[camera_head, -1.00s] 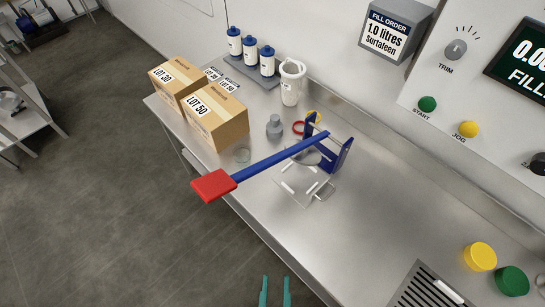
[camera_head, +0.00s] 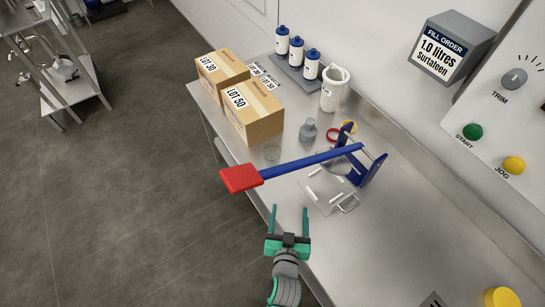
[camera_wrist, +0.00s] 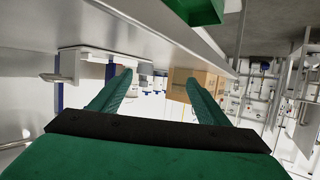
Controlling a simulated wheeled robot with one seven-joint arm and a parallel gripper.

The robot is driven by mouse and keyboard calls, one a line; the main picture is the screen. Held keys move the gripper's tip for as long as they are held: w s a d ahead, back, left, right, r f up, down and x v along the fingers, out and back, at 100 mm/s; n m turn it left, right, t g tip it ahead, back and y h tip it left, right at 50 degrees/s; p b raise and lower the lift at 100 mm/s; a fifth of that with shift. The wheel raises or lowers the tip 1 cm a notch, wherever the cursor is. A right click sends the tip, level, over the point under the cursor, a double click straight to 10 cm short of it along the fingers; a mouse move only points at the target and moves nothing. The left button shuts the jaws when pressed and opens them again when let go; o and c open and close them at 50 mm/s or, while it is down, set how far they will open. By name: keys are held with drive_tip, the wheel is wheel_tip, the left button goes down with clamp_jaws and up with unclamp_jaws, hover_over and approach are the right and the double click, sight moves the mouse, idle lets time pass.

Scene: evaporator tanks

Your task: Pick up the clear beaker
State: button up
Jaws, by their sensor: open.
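The clear beaker (camera_head: 272,152) is a small transparent vessel. In the head view it stands on the steel bench near its front edge, in front of the LOT 50 box and just behind the blue lever. My gripper (camera_head: 290,208) is open and empty, with its green fingers apart. In the head view it appears below the beaker, with the red-ended lever between them in the picture. In the wrist view my gripper (camera_wrist: 160,85) shows its two fingers apart with nothing between them. I cannot make out the beaker in the wrist view.
A blue lever with a red handle (camera_head: 241,179) juts over the bench's front edge from a blue stand (camera_head: 368,168). Cardboard boxes (camera_head: 254,112), a grey weight-like piece (camera_head: 308,131), a white jug (camera_head: 334,90) and blue-capped bottles (camera_head: 297,50) stand around.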

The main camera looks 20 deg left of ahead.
sight(271, 146)
drive_tip(key=w+a+r+n+y, duration=0.1)
drive_tip(key=w+a, duration=0.2)
drive_tip(key=w, duration=0.2)
drive_tip(key=w+a+r+n+g+y, duration=0.1)
drive_tip(key=w+a+r, duration=0.1)
drive_tip(key=w, duration=0.3)
drive_tip(key=w+a+r+n+y, duration=0.1)
drive_tip(key=w+a+r, duration=0.1)
drive_tip(key=w+a, duration=0.2)
drive_tip(key=shift+w+a+n+y, duration=0.3)
drive_tip(key=shift+w+y, duration=0.1)
drive_tip(key=shift+w, duration=0.2)
drive_tip(key=x, duration=1)
drive_tip(key=shift+a+f, duration=0.25)
drive_tip(key=shift+f, duration=0.1)
drive_tip(key=c, duration=1.2)
